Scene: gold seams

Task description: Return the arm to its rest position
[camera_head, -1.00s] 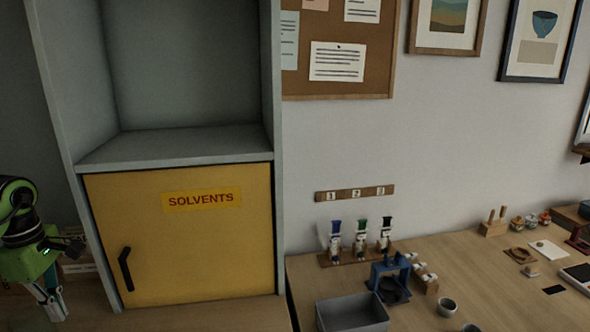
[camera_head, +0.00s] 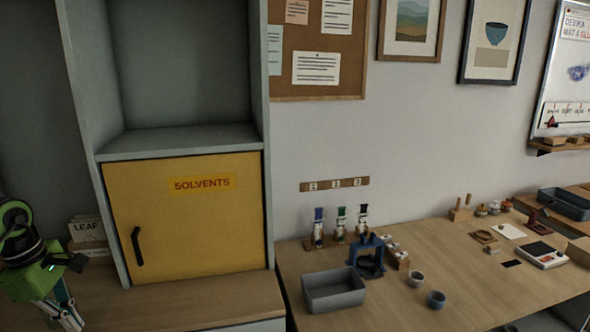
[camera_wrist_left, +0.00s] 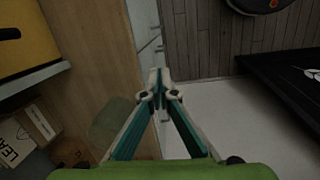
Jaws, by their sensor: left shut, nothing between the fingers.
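My left gripper (camera_head: 68,316) is at the lower left of the head view, in front of the yellow solvents cabinet's left side and pointing down. In the left wrist view its fingertips (camera_wrist_left: 158,82) meet, with nothing between them. The wrist view shows it over the edge of the wooden counter (camera_wrist_left: 92,50), with floor to the right. The yellow cabinet door (camera_head: 190,225), labelled SOLVENTS, is closed. My right gripper is in neither view.
Boxes marked LEAF (camera_head: 88,236) stand left of the cabinet, near my left arm. A grey bin (camera_head: 334,290), a blue press-like stand (camera_head: 368,257), small cups (camera_head: 416,280) and several bottles stand on the right table (camera_head: 460,265). The counter before the cabinet is clear.

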